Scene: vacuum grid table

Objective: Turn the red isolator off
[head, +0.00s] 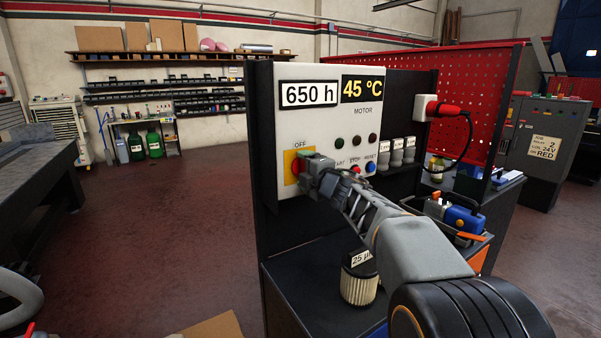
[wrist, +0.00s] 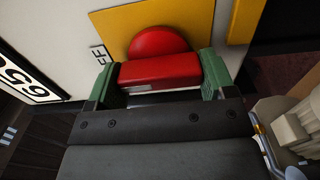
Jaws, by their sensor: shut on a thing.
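The red isolator (head: 296,165) is a round knob with a raised grip bar on a yellow plate at the panel's lower left, under the word OFF. My gripper (head: 308,168) is at it and hides its right part in the head view. In the wrist view, the green fingertips stand at the two ends of the red bar (wrist: 160,70), and my gripper is shut on it. There the bar runs left to right, and the OFF label (wrist: 98,54) lies beyond its left end. Any other position label is hidden.
The white panel (head: 330,125) shows 650 h and 45 °C. A labelled filter (head: 359,283) stands on the dark bench below. A red plug (head: 442,109) is at the right.

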